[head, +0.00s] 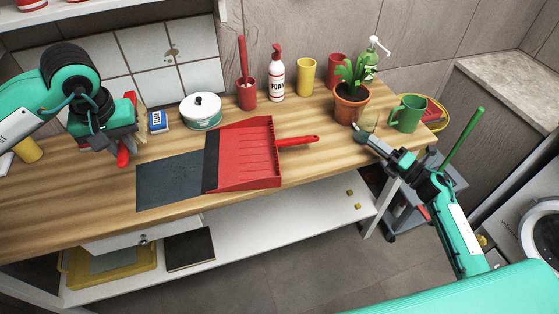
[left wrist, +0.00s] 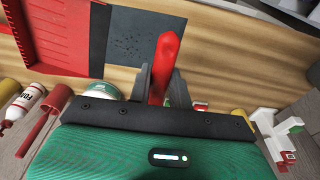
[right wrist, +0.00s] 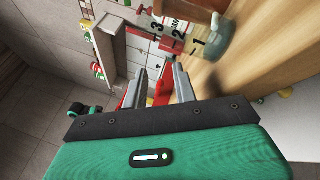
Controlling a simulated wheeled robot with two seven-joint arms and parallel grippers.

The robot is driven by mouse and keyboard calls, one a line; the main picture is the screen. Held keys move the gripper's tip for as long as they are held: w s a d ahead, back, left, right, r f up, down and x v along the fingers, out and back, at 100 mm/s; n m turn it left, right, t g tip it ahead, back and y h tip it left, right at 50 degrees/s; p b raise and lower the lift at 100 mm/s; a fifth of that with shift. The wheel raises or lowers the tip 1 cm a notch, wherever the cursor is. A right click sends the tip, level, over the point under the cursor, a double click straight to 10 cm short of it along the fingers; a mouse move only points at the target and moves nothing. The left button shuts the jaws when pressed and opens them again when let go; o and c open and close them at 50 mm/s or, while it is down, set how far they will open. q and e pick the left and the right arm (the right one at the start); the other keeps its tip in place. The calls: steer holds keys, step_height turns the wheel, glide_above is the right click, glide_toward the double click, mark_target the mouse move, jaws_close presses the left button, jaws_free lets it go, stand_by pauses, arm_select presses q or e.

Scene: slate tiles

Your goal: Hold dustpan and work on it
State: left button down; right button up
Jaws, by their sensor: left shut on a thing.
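The red dustpan (head: 258,155) lies on the wooden worktop with its handle (head: 298,141) pointing right. Its open edge lies over a dark slate-grey sheet (head: 168,182); both also show in the left wrist view, the dustpan (left wrist: 55,40) at upper left. My left gripper (head: 122,146) is above the worktop, left of the dustpan. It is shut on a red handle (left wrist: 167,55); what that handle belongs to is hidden. My right gripper (head: 362,138) is open at the worktop's right, near the plant pot and away from the dustpan handle. Its fingers (right wrist: 155,88) are apart.
A white lidded pot (head: 201,112), red brush holder (head: 246,95), foam bottle (head: 276,82) and yellow cup (head: 306,77) line the back. A potted plant (head: 350,103) and green mug (head: 408,113) stand right. A marked clear container (right wrist: 205,38) is close to my right gripper.

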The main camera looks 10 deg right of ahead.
mark_target(263, 179)
steer(key=a+r+n+g+y, duration=0.1)
steer(key=a+n+g, duration=0.1)
steer(key=a+n, duration=0.1)
steer(key=a+r+n+g+y, duration=0.1)
steer(key=a+n+g, duration=0.1)
steer(key=a+n, duration=0.1)
steer(key=a+r+n+g+y, duration=0.1)
steer(key=a+n+y, duration=0.1)
steer(key=a+n, duration=0.1)
steer(key=shift+s+a+r+g, duration=0.2)
steer(key=shift+a+g, duration=0.2)
steer(key=shift+a, duration=0.2)
steer(key=s+a+f+n+g, duration=0.1)
steer(key=a+n+g, duration=0.2)
steer(key=a, duration=0.4)
steer(key=s+a+f+n+g+h, duration=0.1)
steer(key=a+f+n+g, duration=0.1)
steer(key=a+n, duration=0.4)
steer(key=s+a+f+n+g+h, duration=0.1)
steer(key=a+n+g, duration=0.3)
steer(key=a, duration=0.6)
steer(key=shift+s+f, duration=0.45)
